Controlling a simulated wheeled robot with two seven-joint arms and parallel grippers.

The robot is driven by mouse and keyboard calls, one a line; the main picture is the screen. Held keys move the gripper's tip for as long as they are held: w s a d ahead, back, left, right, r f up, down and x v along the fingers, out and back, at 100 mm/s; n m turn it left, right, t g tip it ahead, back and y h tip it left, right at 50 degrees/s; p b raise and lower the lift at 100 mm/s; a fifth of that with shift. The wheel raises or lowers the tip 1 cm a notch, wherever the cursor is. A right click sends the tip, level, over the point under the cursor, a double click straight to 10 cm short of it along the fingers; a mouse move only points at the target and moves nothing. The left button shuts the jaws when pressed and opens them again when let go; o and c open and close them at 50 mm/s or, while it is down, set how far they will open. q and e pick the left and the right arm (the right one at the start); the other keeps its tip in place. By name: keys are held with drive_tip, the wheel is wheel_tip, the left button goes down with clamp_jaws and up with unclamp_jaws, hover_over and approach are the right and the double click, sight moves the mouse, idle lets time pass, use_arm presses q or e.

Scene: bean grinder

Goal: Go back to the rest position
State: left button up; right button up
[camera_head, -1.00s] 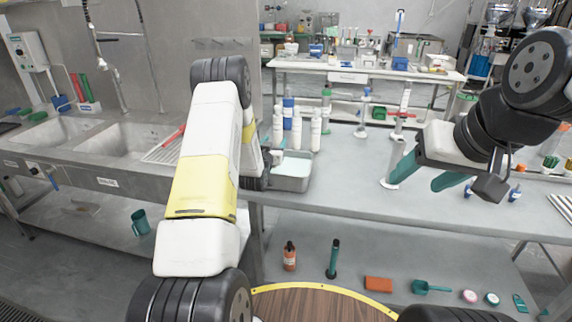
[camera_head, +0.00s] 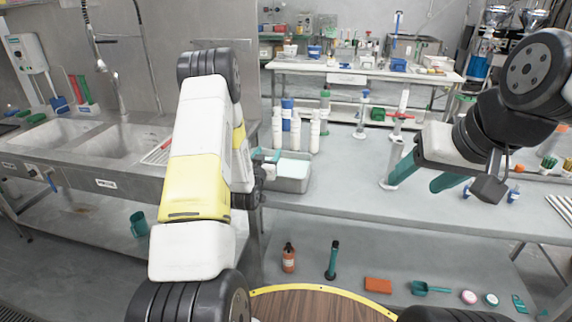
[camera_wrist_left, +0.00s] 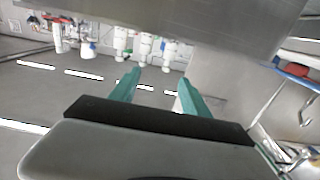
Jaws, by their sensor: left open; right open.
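My left gripper (camera_head: 266,158) is partly hidden behind my own left arm in the head view. Its teal fingers show beside the left end of a grey metal tray (camera_head: 291,186) on the bench. In the left wrist view the left gripper (camera_wrist_left: 158,92) is open, with nothing between its fingers. My right gripper (camera_head: 424,177) is above the right part of the bench. Its two teal fingers are apart and empty.
White bottles (camera_head: 296,132) stand behind the tray. A sink counter (camera_head: 100,168) is on the left. A grey stand (camera_head: 391,168) is beside the right gripper. The bench's front middle (camera_head: 350,205) is clear.

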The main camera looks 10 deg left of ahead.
use_arm(q)
drive_tip(key=s+d+r+g, duration=0.1)
drive_tip(key=s+r+g, duration=0.25)
drive_tip(key=r, duration=0.45)
drive_tip(key=s+d+r+g, duration=0.2)
drive_tip(key=s+r, duration=0.2)
drive_tip(key=r, duration=0.4)
drive_tip(key=s+d+r+g, duration=0.1)
drive_tip(key=s+g, duration=0.1)
drive_tip(key=s, duration=0.8)
drive_tip(key=s+d+r+g+h, duration=0.1)
drive_tip(key=s+d+r+g, duration=0.1)
drive_tip(key=s, duration=0.9)
drive_tip(key=s+d+r+g, duration=0.2)
drive_tip(key=s, duration=0.8)
drive_tip(key=shift+s+r+h, duration=0.25)
drive_tip(key=shift+s+h, duration=0.05)
drive_tip(key=shift+s, duration=0.1)
